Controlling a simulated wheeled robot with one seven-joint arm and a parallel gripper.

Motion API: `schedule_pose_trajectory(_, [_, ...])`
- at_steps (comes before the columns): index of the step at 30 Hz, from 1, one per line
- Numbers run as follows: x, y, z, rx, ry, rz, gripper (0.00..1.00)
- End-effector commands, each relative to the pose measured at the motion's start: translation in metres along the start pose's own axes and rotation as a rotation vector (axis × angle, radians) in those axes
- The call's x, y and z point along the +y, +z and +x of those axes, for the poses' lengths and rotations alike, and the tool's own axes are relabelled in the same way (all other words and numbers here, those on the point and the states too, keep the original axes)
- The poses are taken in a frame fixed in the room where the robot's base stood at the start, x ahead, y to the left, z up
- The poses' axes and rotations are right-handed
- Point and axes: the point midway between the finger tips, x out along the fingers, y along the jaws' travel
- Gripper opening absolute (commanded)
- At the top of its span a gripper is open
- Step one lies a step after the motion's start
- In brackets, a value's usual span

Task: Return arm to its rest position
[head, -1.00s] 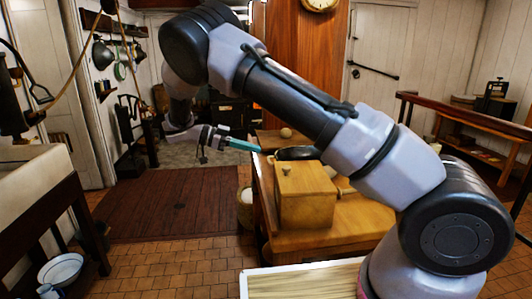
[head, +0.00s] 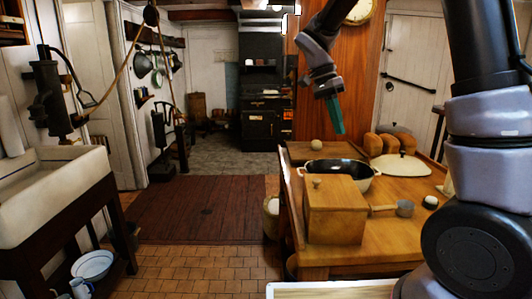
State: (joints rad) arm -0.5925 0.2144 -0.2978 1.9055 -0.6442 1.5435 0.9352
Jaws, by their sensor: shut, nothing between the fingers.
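My gripper (head: 338,128) shows in the head view with its green fingers pointing down. It is shut and empty, in the air above the far part of the wooden table (head: 315,257). My arm rises on the right side of the picture, and its upper part runs out of the top of the frame. The gripper touches nothing that I can see.
A sink (head: 50,190) stands left. The floor mat (head: 195,208) is clear.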

Motion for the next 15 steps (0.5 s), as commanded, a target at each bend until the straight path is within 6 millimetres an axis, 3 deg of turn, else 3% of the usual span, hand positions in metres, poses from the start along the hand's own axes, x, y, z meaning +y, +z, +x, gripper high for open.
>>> schedule_pose_trajectory(1, [0.016, -0.004, -0.006, -0.035, -0.055, -0.034, 0.00])
schedule_pose_trajectory(8, [0.073, -0.005, -0.025, -0.107, -0.314, -0.210, 0.00])
schedule_pose_trajectory(15, [0.127, 0.005, -0.040, -0.040, -0.587, -0.363, 0.00])
